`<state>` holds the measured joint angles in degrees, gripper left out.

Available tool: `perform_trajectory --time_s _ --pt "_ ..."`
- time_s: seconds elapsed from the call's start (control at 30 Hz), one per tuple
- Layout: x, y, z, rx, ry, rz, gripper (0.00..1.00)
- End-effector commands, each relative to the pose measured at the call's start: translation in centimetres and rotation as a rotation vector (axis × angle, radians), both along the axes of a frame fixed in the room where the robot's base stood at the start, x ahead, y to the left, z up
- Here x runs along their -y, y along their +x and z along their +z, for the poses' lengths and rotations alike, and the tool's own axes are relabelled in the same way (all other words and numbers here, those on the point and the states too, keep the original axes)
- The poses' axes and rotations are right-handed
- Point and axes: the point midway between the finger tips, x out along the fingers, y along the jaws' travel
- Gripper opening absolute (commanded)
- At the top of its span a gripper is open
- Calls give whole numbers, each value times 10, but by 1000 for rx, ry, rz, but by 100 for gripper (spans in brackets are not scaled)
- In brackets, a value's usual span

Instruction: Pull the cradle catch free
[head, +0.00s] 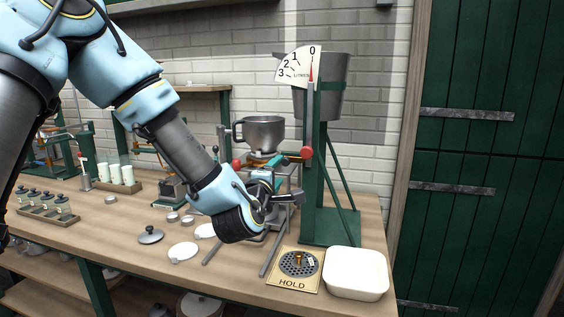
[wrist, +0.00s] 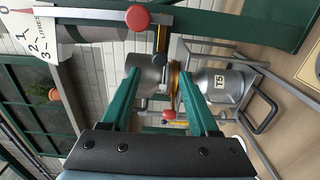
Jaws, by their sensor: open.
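My gripper (head: 283,188) is in front of the cradle stand near the middle of the bench. In the wrist view its two green fingers (wrist: 160,82) are apart, with nothing clearly held between them. A steel pot (head: 260,132) sits on top of the stand; beyond the fingers a steel vessel (wrist: 148,72) and a yellow-orange part (wrist: 176,76) show. A red knob (head: 306,153) is at the green post, and another red knob (head: 236,165) is left of the stand. The wrist view shows red knobs at top (wrist: 137,18) and between the fingers (wrist: 169,115). I cannot tell which part is the catch.
A grey bucket (head: 329,88) with a litre dial (head: 300,66) hangs on the green post frame (head: 314,190). A can marked T5 (wrist: 214,88) is close to the right finger.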

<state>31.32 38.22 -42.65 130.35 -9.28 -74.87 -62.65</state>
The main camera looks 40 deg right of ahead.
Motion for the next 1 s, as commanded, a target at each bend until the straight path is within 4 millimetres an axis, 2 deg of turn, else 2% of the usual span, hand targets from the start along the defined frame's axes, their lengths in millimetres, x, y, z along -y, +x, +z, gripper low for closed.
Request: perform_trajectory --time_s 0.2,0.43,0.6,0.87,1.0 --pt "36 23 4 -1 1 1 61" --pt "63 41 2 0 1 0 61" --pt "70 46 1 2 2 1 61" --pt "71 47 0 2 4 1 61" --pt "71 47 0 3 3 1 46"
